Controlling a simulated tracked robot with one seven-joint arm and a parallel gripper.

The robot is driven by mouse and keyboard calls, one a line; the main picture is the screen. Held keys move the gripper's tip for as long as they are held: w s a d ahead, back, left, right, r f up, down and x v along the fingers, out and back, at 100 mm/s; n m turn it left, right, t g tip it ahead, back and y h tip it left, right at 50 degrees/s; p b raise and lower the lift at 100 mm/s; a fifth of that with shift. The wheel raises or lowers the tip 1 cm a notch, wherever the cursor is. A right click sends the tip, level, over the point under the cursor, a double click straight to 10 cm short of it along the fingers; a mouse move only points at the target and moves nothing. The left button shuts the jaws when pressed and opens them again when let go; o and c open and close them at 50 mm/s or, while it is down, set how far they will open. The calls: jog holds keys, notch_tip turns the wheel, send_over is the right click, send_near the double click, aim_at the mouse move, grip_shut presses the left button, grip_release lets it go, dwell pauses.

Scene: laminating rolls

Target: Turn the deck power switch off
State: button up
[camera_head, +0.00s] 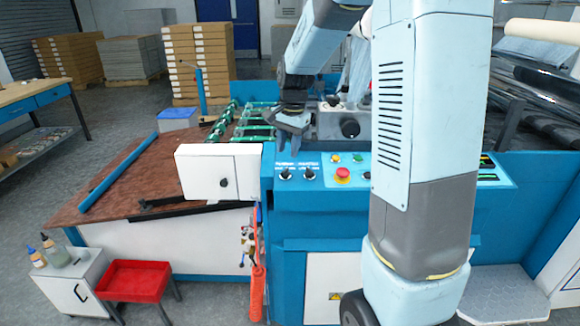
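Two black rotary knobs sit side by side on the blue control panel (330,200), a left knob (285,174) and a right knob (308,174). White labels above them are too small to read, so I cannot tell which one is the deck power switch. Another dark round knob (224,182) is on the white box left of the panel. My gripper (291,146) points down just above and behind the two panel knobs, apart from them. Its fingers are small and dark here, and their opening is unclear. I see nothing held in it.
A red mushroom button (343,174) and small green and yellow buttons sit right of the knobs. My arm hides part of the panel's right side. Green rollers (255,130) and a brown table (130,185) lie to the left.

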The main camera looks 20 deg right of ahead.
aim_at(285, 170)
jog(key=f, duration=0.7)
jog(key=shift+w+a+f, duration=0.15)
jog(key=shift+w+a, duration=0.1)
jog(key=shift+w, duration=0.05)
jog(key=shift+c, duration=0.4)
